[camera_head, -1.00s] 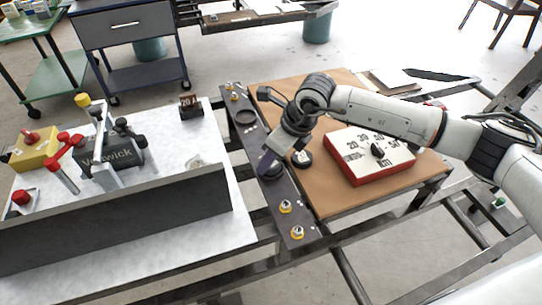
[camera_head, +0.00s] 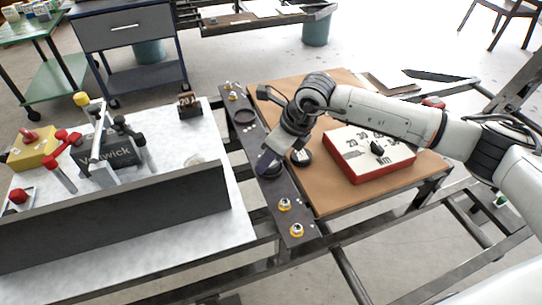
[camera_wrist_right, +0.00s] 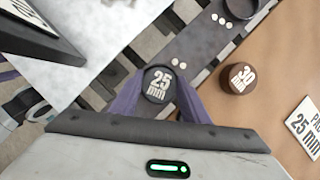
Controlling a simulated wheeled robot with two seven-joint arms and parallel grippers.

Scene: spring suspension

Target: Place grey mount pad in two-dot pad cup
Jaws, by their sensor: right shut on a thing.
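The grey mount pad (camera_wrist_right: 158,85), a dark round disc marked "25 mm", sits between the purple fingers of my right gripper (camera_wrist_right: 157,92) in the right wrist view. In the head view my right gripper (camera_head: 266,163) points down at the dark rail (camera_head: 262,142), around its middle. A round dark shape (camera_head: 270,172) shows at the fingertips there; I cannot tell whether the pad is seated in a cup. An empty ring-shaped cup (camera_head: 244,117) lies farther up the rail. White dots mark the rail beside the cups. My left gripper is not in view.
A second pad (camera_wrist_right: 238,78) stands on the brown board (camera_head: 330,191) right of the rail. Yellow-based fasteners (camera_head: 285,204) sit on the rail's near end. A white table (camera_head: 215,210) with clamps and a dark panel (camera_head: 115,218) is left.

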